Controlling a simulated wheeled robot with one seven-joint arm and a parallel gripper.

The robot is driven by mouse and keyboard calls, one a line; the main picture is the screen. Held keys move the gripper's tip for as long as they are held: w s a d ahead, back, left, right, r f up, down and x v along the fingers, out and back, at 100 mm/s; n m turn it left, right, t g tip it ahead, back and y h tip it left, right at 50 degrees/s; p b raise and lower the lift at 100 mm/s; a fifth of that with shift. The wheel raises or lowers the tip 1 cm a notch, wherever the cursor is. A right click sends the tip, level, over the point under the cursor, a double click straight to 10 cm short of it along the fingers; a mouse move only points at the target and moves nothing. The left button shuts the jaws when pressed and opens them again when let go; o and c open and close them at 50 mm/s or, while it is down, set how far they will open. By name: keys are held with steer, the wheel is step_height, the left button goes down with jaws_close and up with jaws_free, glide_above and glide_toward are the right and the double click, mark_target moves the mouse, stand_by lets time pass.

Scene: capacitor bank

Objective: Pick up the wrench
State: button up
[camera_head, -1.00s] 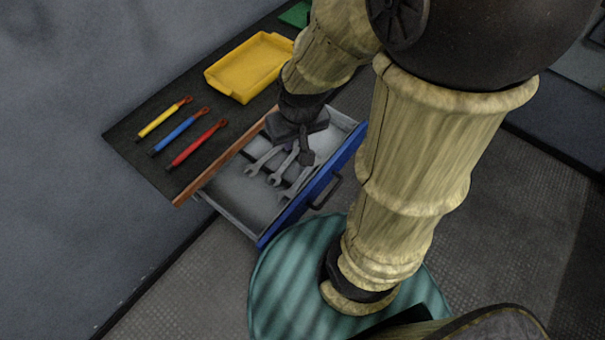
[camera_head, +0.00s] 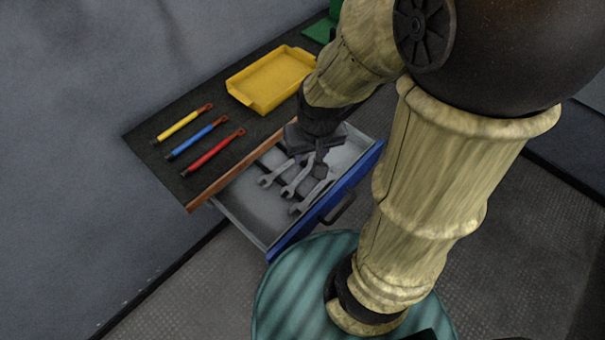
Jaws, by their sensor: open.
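Three grey wrenches lie side by side in an open drawer (camera_head: 250,212) with a blue front. They are a left wrench (camera_head: 273,176), a middle wrench (camera_head: 293,186) and a right wrench (camera_head: 308,201). My gripper (camera_head: 314,164) points down over the far part of the drawer, at the far ends of the wrenches. It is open and dark against them, and it hides part of their handles. I cannot tell whether a finger touches a wrench. No wrench is seen lifted.
The dark worktop (camera_head: 150,140) above the drawer holds a yellow tray (camera_head: 252,103) and yellow, blue and red handled tools. A green object (camera_head: 322,30) stands at the back. The drawer's handle (camera_head: 338,208) sticks out in front. A grey wall borders the worktop at left.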

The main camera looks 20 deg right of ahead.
steer(key=w+d+f+m+g+b, duration=0.1)
steer(key=w+f+m+g, duration=0.1)
steer(key=w+m, duration=0.6)
steer(key=shift+w+m+g+b, duration=0.3)
steer(key=shift+m+b, duration=0.05)
steer(key=shift+m, duration=0.85)
steer(key=shift+d+f, duration=0.1)
steer(key=shift+f, duration=0.1)
glide_above(305, 171)
steer(key=f, duration=1.2)
steer(key=shift+s+a+b, duration=0.25)
steer(key=shift+a+b, duration=0.1)
steer(key=shift+f, duration=0.1)
steer(key=shift+w+d+f, duration=0.1)
steer(key=shift+d+f, duration=0.1)
steer(key=shift+f, duration=1.1)
steer(key=shift+w+d+f, duration=0.1)
steer(key=shift+d+f, duration=0.05)
steer(key=shift+f, duration=1.1)
steer(key=shift+f, duration=0.25)
